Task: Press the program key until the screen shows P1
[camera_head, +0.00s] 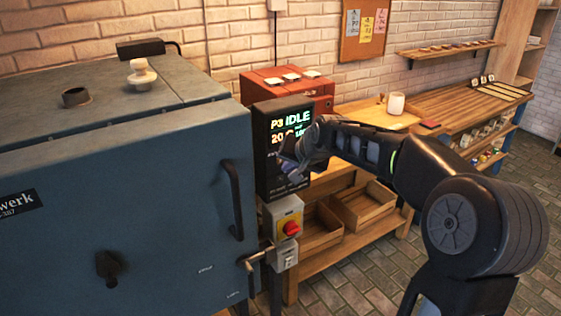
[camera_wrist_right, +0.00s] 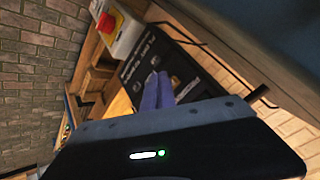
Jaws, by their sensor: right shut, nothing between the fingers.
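The control panel (camera_head: 273,182) is a dark upright box beside the blue kiln (camera_head: 110,190). Its lit screen (camera_head: 291,124) reads P3, IDLE and a figure starting with 20; the lower right of the screen is partly covered by my right gripper. My right gripper (camera_head: 290,160) is shut and empty, with its fingertips at the panel face just below the screen. The right wrist view shows the shut fingers (camera_wrist_right: 158,92) over the panel's lower face (camera_wrist_right: 165,65). The program key cannot be made out, and contact cannot be told. My left gripper is not in view.
A yellow-grey switch box with a red knob (camera_head: 291,228) sits below the panel. The kiln's door handle (camera_head: 234,200) juts out left of it. A wooden bench with crates (camera_head: 365,207) stands behind my right arm. Tiled floor is free at the right.

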